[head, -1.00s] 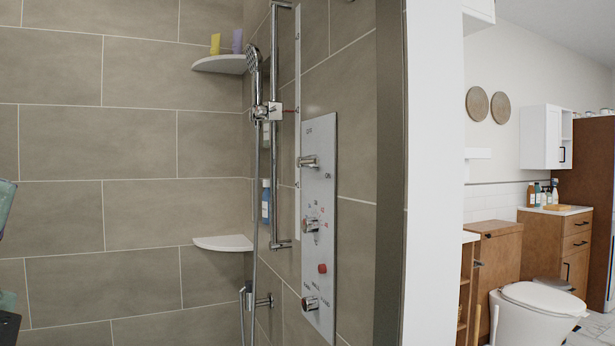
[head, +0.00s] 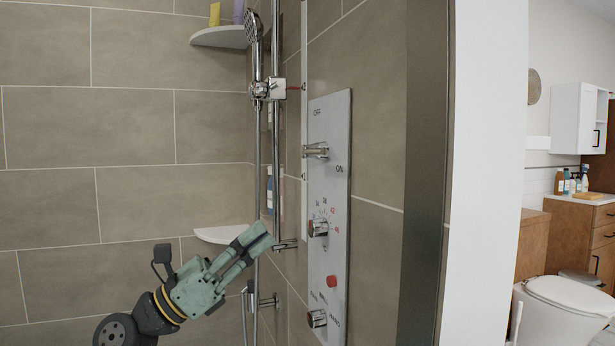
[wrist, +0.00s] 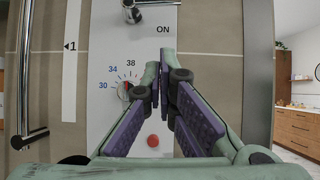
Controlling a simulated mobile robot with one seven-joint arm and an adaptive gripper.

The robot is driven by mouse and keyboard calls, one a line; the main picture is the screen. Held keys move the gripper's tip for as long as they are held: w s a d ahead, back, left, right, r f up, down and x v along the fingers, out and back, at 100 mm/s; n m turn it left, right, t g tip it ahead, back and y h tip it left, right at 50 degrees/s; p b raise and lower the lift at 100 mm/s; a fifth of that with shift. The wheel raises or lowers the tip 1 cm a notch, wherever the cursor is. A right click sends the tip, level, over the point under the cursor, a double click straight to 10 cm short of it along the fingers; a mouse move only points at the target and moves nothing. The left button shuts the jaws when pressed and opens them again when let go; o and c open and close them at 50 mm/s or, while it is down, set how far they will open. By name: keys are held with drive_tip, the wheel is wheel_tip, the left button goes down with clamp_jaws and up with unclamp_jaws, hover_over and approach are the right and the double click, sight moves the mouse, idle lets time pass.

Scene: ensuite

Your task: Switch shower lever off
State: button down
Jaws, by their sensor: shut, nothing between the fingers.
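The shower panel (head: 326,200) is a tall light-grey plate on the tiled wall, marked OFF at its top and ON lower down. Its upper chrome lever (head: 316,151) sticks out to the left, beside and a little above the ON mark. In the wrist view the lever (wrist: 132,12) shows at the top edge, partly cut off. My green gripper (head: 262,243) is shut and empty, left of the panel and lower than the lever. In the wrist view my gripper's fingertips (wrist: 158,72) are together, in front of the panel below the ON mark.
A temperature knob (head: 318,228), a red button (head: 332,281) and a lower selector knob (head: 317,318) sit below the lever. A vertical chrome rail (head: 276,130) with a hand shower (head: 252,30) stands left of the panel. A corner shelf (head: 222,235) is behind my gripper.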

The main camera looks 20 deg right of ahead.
sight(321, 151)
drive_tip(key=a+r+p+x, duration=0.1)
drive_tip(key=p+x, duration=0.5)
drive_tip(key=x, duration=0.7)
drive_tip(key=shift+a+r+p, duration=0.3)
drive_tip(key=shift+r, duration=0.35)
drive_tip(key=shift+a+n+t, duration=0.15)
drive_tip(key=shift+n+t, duration=0.15)
